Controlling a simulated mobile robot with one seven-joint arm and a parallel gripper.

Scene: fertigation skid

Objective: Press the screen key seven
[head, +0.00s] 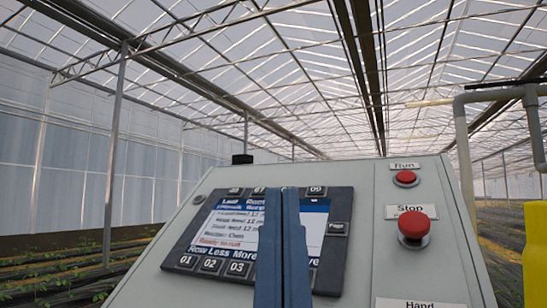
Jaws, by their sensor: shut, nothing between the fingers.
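A dark-framed screen unit (219,226) with a lit text display sits on the sloping grey panel. Its top edge has small dark keys. One of them, just left of my fingers, seems to read 07 (258,190), though the label is small. My gripper (283,191) shows as two dark blue fingers, side by side and shut, with nothing between them. The fingers rise from the bottom of the view across the screen. Their tips overlap the top key row, right of key 07. They hide part of the display and some keys. Contact with the panel cannot be told.
Keys 01 (186,261), 02 (210,264) and 03 (237,268) line the lower edge; key 09 (316,190) and a Page key (337,228) are at right. A red Run button (405,178) and red Stop mushroom button (414,225) stand out further right.

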